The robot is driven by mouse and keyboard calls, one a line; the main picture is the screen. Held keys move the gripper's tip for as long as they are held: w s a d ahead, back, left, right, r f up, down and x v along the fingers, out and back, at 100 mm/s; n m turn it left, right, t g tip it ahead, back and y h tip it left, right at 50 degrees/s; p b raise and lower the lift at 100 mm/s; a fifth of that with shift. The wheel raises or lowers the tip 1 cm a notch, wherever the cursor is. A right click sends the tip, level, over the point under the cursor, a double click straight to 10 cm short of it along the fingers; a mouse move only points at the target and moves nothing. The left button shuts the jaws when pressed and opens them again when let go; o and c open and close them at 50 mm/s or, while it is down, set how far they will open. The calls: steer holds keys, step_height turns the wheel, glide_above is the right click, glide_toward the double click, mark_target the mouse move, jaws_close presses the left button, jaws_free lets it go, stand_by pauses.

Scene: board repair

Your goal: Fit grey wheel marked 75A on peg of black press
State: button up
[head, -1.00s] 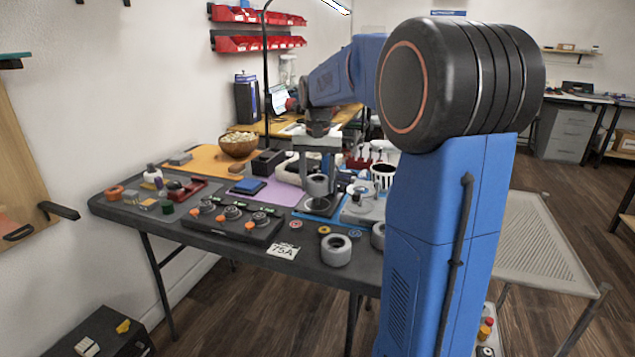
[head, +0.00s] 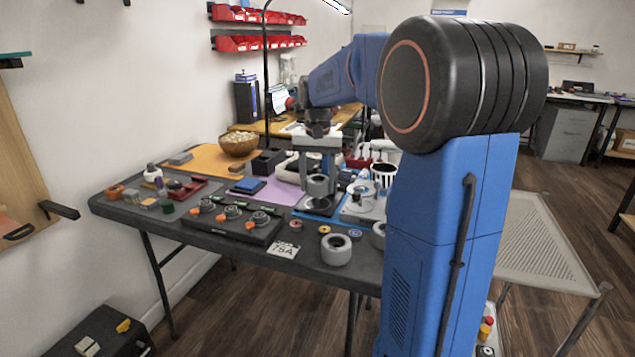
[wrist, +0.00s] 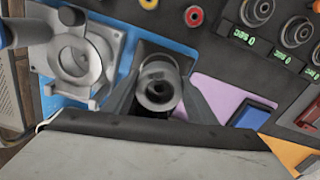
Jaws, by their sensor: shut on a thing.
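My gripper (head: 317,180) points down over the far part of the table, shut on a grey wheel (head: 318,187). In the wrist view the wheel (wrist: 158,84) sits between the two fingers, its bore facing the camera. The black press (head: 316,206) is directly below the wheel on a blue mat; part of its dark base (wrist: 150,48) shows behind the wheel in the wrist view. The wheel hides the peg, so I cannot tell whether the two touch. A card marked 75A (head: 283,250) lies at the table's front edge; no marking on the held wheel is readable.
A light grey fixture (head: 362,205) is close right of the press, with a white slotted cup (head: 383,176) behind. A dark block with knobs (head: 232,220) lies to the left.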

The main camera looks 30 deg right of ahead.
steer(key=shift+f, duration=1.85)
stand_by(2.1)
steer(key=o, duration=1.6)
steer(key=shift+r, duration=3.5)
